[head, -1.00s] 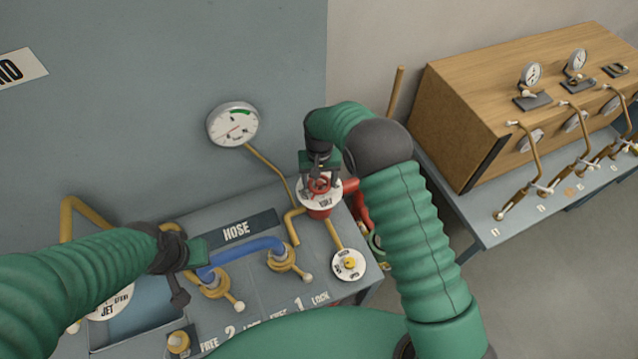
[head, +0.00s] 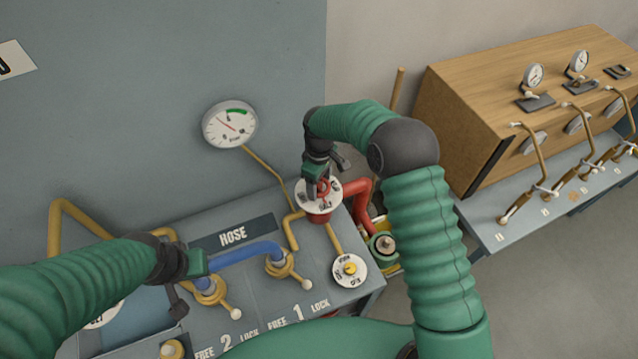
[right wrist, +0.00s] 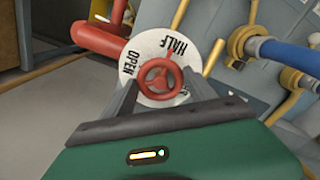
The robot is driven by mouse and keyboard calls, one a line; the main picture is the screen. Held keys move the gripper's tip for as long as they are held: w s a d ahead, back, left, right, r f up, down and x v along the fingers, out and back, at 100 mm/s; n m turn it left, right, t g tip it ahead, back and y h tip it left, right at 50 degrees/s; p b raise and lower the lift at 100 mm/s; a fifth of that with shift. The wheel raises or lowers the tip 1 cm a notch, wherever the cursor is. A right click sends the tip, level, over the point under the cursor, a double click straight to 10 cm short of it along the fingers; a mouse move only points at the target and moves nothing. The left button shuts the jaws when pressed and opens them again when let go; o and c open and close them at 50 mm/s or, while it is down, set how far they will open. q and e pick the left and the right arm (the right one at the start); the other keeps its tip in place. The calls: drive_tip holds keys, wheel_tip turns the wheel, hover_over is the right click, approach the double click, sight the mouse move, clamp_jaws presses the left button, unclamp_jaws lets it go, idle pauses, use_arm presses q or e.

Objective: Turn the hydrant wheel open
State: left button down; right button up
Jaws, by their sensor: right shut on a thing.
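The red hydrant wheel (head: 324,187) sits above a round white dial plate (head: 311,206) on the grey bench. In the right wrist view the wheel (right wrist: 160,79) is a small red handwheel, and its dial plate (right wrist: 152,45) reads HALF and OPEN. My right gripper (head: 320,181) points down from above and is shut on the wheel, with a dark finger on either side. My left gripper (head: 190,266) is by the left end of the blue hose (head: 246,251). Its fingertips are too unclear to tell open from shut.
A pressure gauge (head: 230,125) with a green band is on the wall behind. A red pipe (head: 363,202) runs right of the wheel. A yellow-centred dial (head: 350,269) lies in front. A wooden cabinet (head: 490,90) stands on another bench at right.

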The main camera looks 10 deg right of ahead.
drive_tip(key=n, duration=0.3)
drive_tip(key=shift+w+r+n, duration=0.15)
drive_tip(key=shift+w+n, duration=0.1)
drive_tip(key=shift+n, duration=0.15)
drive_tip(key=n, duration=0.4)
drive_tip(key=shift+n, duration=0.3)
drive_tip(key=n, duration=0.4)
drive_tip(key=shift+w+d+r, duration=0.1)
drive_tip(key=n, duration=0.5)
drive_tip(key=shift+w+p, duration=0.1)
drive_tip(key=shift+p, duration=0.3)
drive_tip(key=o, duration=1.4)
drive_tip(key=shift+f, duration=0.2)
